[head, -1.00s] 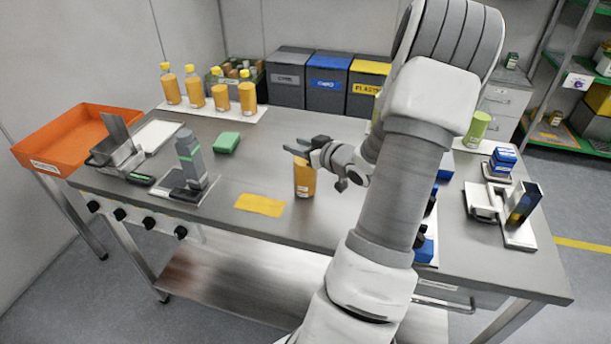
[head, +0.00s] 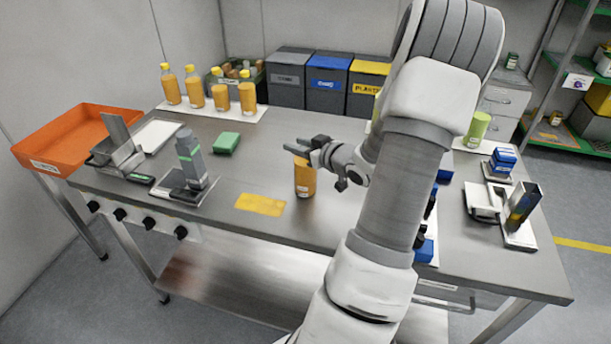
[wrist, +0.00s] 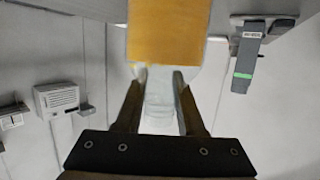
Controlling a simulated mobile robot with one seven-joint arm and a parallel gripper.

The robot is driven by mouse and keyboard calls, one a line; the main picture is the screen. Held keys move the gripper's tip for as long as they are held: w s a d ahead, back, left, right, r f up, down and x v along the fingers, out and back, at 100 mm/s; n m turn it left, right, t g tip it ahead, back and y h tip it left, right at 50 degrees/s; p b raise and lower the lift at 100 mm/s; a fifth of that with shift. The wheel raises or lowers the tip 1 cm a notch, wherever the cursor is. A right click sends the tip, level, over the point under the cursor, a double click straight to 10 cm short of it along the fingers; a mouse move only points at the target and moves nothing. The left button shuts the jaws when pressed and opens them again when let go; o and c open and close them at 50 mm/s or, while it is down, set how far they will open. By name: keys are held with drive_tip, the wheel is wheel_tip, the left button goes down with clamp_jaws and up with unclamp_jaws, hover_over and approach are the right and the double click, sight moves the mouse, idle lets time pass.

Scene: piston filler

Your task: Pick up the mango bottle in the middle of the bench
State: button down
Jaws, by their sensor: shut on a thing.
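The mango bottle (head: 304,181), orange with a small pale label low on its side, is upright at the middle of the bench (head: 270,165), near its front. My gripper (head: 299,151) is at the bottle's top, reaching in from the right, and covers its neck and cap in the head view. In the wrist view, the two fingers (wrist: 160,78) are shut on the pale upper part of the mango bottle (wrist: 168,32), with its orange body beyond them. I cannot tell whether its base touches the bench.
A yellow mat (head: 260,204) lies left of the bottle. Several filled bottles (head: 221,95) stand on a white mat at the back. Bins (head: 327,82) line the back edge.

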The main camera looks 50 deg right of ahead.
drive_tip(key=shift+s+f, duration=0.2)
drive_tip(key=shift+f, duration=0.1)
